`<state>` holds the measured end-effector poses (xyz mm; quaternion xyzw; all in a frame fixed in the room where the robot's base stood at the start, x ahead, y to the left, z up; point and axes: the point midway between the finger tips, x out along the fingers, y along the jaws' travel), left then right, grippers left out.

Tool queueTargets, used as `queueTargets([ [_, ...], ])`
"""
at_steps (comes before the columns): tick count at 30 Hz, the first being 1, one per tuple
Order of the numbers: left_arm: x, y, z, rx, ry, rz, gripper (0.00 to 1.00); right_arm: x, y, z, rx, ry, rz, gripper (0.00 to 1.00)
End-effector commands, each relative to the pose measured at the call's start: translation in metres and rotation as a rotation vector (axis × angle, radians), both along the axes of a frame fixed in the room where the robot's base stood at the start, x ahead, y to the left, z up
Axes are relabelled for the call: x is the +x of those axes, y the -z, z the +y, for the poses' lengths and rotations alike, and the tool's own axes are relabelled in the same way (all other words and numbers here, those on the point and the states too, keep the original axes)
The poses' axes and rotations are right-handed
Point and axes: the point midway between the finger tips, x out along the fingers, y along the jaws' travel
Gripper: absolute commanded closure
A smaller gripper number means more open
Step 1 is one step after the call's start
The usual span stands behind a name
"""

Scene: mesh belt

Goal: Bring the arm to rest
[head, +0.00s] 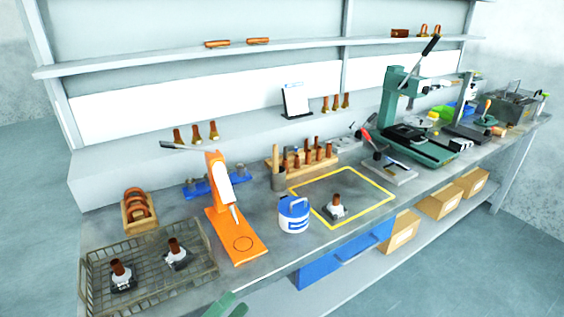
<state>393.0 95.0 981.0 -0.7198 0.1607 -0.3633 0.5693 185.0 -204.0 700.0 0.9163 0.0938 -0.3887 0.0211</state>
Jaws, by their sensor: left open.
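My left gripper (228,307) shows only as a green shape at the bottom edge of the head view. Its two fingertips are apart and nothing shows between them. It is in front of the workbench's front edge (275,272), below the orange press. The rest of the left arm is out of the picture. My right gripper is not in view.
A wire basket (205,262) with two copper-topped parts stands at the bench's front left. An orange press (240,245), a blue-and-white tub (293,215) and a yellow-outlined square (378,205) holding one part (337,207) follow rightward. A green press (388,110) stands farther right.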

Motion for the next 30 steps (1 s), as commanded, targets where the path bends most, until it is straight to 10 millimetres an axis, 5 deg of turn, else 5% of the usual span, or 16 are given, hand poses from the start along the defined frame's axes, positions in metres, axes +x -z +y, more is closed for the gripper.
queueTargets([
  [5, -0.025, 0.1, 0.046, -0.321, -0.2, 0.594, 0.59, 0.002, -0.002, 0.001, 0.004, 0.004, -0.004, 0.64],
  [9, -0.071, 0.173, 0.075, -0.557, -0.366, 0.978, 0.59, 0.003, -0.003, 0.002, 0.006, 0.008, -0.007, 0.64],
  [15, -0.152, 0.247, 0.1, -0.828, -0.589, 1.371, 0.59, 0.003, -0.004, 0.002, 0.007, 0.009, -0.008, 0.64],
  [21, -0.199, 0.275, 0.108, -0.964, -0.712, 1.543, 0.59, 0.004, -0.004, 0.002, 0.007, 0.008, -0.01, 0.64],
  [30, -0.206, 0.278, 0.108, -0.985, -0.732, 1.567, 0.59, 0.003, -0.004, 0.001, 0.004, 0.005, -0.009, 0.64],
])
